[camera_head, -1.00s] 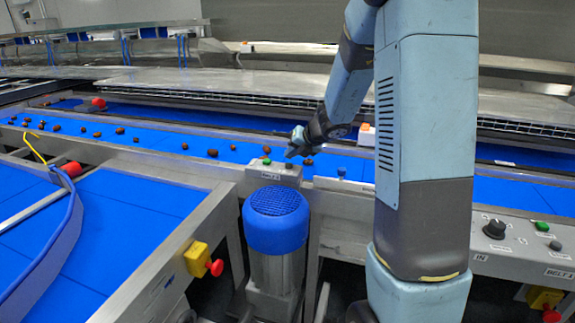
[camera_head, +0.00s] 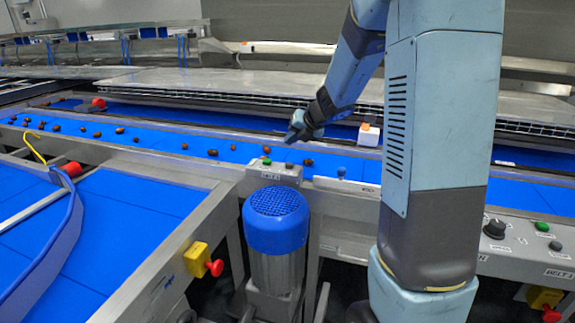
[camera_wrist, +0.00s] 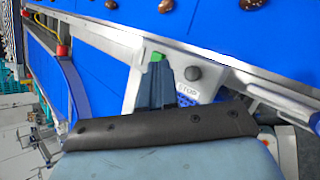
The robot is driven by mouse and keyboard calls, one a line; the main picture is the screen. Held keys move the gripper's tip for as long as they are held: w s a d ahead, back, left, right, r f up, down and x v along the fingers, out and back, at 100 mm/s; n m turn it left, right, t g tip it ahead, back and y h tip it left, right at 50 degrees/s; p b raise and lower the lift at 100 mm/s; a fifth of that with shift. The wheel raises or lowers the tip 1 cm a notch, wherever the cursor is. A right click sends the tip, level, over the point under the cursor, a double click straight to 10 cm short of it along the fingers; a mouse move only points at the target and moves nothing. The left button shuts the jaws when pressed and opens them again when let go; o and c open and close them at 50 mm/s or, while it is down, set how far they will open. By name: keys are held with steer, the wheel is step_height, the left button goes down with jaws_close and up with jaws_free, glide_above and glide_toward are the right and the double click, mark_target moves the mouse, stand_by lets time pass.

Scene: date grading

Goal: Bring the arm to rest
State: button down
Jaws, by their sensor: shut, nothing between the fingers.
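My gripper (camera_head: 291,139) hangs at the end of my arm above the blue conveyor belt (camera_head: 150,140) in the head view, close to the belt's near edge and behind the small control box. Its fingers are shut with nothing between them. In the wrist view my gripper (camera_wrist: 160,75) points toward a control panel with a green button (camera_wrist: 157,57) and a dark button (camera_wrist: 193,73); the fingers partly cover the panel. My arm is bent and reaches from the right side of the head view down to the left.
Several dark dates (camera_head: 212,152) lie on the belt. The control box (camera_head: 275,170) stands beside the belt above a blue-capped motor (camera_head: 276,220). A white box with an orange top (camera_head: 368,134) stands near the belt. A yellow box with a red button (camera_head: 197,259) is on the frame.

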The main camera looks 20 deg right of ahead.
stand_by(0.4)
steer(key=s+a+r+n+g, duration=0.1)
steer(key=s+a+r+n, duration=0.3)
steer(key=s+n, duration=0.5)
steer(key=s+a+r+n+g, duration=0.1)
steer(key=s+r+n, duration=0.4)
steer(key=s+n, duration=0.4)
steer(key=s+d+n+h, duration=0.2)
steer(key=s+n, duration=0.7)
steer(key=n, duration=0.1)
steer(key=s+d+r+n+h, duration=0.1)
steer(key=s+d+n+h, duration=0.1)
steer(key=s+n, duration=0.7)
steer(key=shift+r+n+h, duration=0.2)
steer(key=shift+n+h, duration=0.2)
steer(key=shift+n, duration=0.4)
steer(key=shift+s, duration=0.1)
